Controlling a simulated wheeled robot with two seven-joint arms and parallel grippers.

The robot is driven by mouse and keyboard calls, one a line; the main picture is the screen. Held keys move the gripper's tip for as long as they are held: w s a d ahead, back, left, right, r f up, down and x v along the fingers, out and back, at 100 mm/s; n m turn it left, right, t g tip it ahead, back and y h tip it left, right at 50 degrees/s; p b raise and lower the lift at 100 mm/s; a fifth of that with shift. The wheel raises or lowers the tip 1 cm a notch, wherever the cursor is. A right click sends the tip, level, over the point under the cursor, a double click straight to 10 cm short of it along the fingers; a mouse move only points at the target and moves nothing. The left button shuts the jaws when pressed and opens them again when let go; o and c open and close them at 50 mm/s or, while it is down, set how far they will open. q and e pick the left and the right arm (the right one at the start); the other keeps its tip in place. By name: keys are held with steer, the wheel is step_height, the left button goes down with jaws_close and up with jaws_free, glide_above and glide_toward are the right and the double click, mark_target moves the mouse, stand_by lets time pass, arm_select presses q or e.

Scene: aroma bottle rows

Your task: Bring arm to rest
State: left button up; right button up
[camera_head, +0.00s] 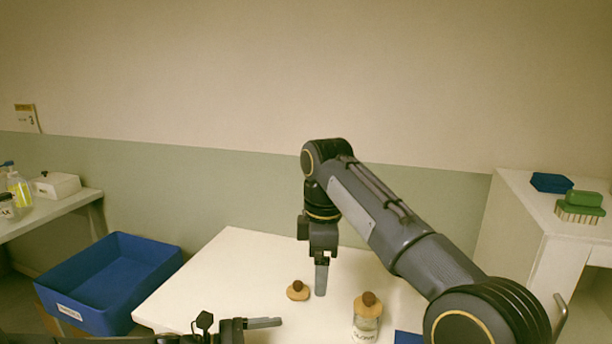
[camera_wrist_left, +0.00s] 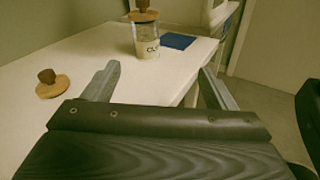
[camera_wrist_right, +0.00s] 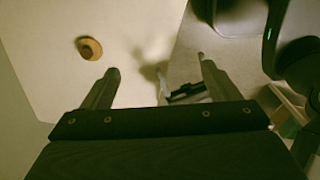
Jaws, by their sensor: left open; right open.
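My right gripper (camera_head: 321,278) hangs fingers down over the white table (camera_head: 235,262), beside a loose wooden lid with a dark knob (camera_head: 297,290). In the right wrist view its fingers (camera_wrist_right: 157,70) are apart with nothing between them. My left gripper (camera_head: 264,323) is low at the table's near edge, pointing right. In the left wrist view its fingers (camera_wrist_left: 158,80) are wide apart and empty. A lidded glass bottle (camera_head: 366,324) stands upright at the front right of the table. It also shows in the left wrist view (camera_wrist_left: 148,47), apart from the fingers.
A blue mat (camera_head: 408,338) lies beside the bottle, partly hidden. A blue crate (camera_head: 108,282) stands left of the table. A side table at left holds bottles and a white box (camera_head: 56,186). A white cabinet at right holds a blue item (camera_head: 552,182) and a green brush (camera_head: 580,207).

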steer(key=s+d+r+m+t+y+p, duration=0.25)
steer(key=s+d+m+p, duration=0.25)
steer(key=s+d+m, duration=0.9)
arm_select(q)
steer(key=s+a+r+m+y, duration=0.3)
steer(key=s+m, duration=0.3)
steer(key=s, duration=0.2)
steer(key=s+a+r+m+y+p, duration=0.1)
steer(key=s+a+r+m+y, duration=0.2)
steer(key=s, duration=0.6)
steer(key=s+a+r+m+t+y+p, duration=0.1)
steer(key=s+a+r+m+y, duration=0.3)
steer(key=s+a+m+y, duration=0.2)
steer(key=s+a+m, duration=0.2)
steer(key=shift+s+m+y, duration=0.3)
steer(key=shift+s, duration=0.1)
arm_select(e)
steer(key=s+d+f+m+t, duration=0.1)
steer(key=s+d+f+m, duration=0.1)
steer(key=s+f, duration=0.2)
steer(key=s+d+f+m+t, duration=0.1)
steer(key=s+f, duration=0.4)
steer(key=s, duration=0.6)
steer(key=shift+s+d+m+t+y, duration=0.35)
steer(key=shift+m+t+y, duration=0.15)
steer(key=shift+m, duration=0.7)
steer(key=shift+w, duration=0.1)
